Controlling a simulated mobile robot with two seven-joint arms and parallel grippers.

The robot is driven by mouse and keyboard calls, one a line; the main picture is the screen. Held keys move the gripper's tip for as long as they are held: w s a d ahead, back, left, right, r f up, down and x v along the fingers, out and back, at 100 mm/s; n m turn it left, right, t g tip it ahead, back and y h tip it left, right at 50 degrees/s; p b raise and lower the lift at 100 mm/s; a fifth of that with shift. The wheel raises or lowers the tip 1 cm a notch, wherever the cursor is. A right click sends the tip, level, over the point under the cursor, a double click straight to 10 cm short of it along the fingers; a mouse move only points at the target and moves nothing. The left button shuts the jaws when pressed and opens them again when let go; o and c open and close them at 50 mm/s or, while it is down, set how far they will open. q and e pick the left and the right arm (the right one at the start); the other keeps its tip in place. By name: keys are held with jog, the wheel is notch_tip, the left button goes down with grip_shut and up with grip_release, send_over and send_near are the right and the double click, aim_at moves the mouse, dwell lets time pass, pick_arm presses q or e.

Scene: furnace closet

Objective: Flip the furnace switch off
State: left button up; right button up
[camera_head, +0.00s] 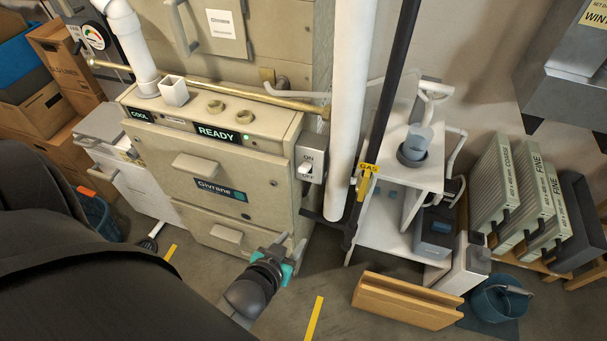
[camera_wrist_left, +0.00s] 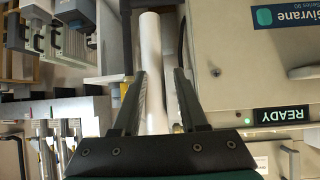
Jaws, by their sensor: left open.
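The furnace switch (camera_head: 305,168) is a small white lever on a grey box at the right side of the beige furnace (camera_head: 262,165), with ON marked above it and OFF below. I cannot tell for certain which way the lever is set. My left gripper (camera_head: 291,243) is open and empty, below and slightly left of the switch, in front of the furnace's lower right corner and apart from the switch. In the left wrist view its two fingers (camera_wrist_left: 160,72) stand apart, with a white pipe behind them and the furnace (camera_wrist_left: 235,70) at the right. My right gripper is out of view.
A white vertical pipe (camera_head: 350,100) and a black gas pipe (camera_head: 390,85) with a yellow GAS tag stand right of the switch. A white shelf (camera_head: 405,176) is farther right. A wooden box (camera_head: 407,300) lies on the floor. Floor in front is partly clear.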

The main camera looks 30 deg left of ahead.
pick_arm(q)
jog(key=t, duration=0.2)
send_near(302, 171)
jog(key=s+d+f, duration=0.2)
jog(key=s+d, duration=0.1)
jog(key=s, duration=0.1)
notch_tip(302, 171, up, 3)
jog(key=a+y, duration=0.1)
jog(key=shift+n, duration=0.4)
jog(key=x, duration=0.4)
jog(key=b+x, duration=0.1)
jog(key=x, duration=0.4)
jog(key=b+x, duration=0.1)
jog(key=x, duration=0.4)
jog(key=shift+w+a+r, duration=0.1)
jog(key=shift+a+r, duration=0.05)
jog(key=shift+r, duration=0.1)
jog(key=shift+w+a+f, duration=0.15)
jog(key=shift+w+f, duration=0.05)
jog(key=shift+w, duration=0.4)
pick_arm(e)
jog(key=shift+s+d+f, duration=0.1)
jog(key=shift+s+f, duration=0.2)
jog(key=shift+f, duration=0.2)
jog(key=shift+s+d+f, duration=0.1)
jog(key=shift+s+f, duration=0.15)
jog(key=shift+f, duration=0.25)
pick_arm(q)
grip_shut()
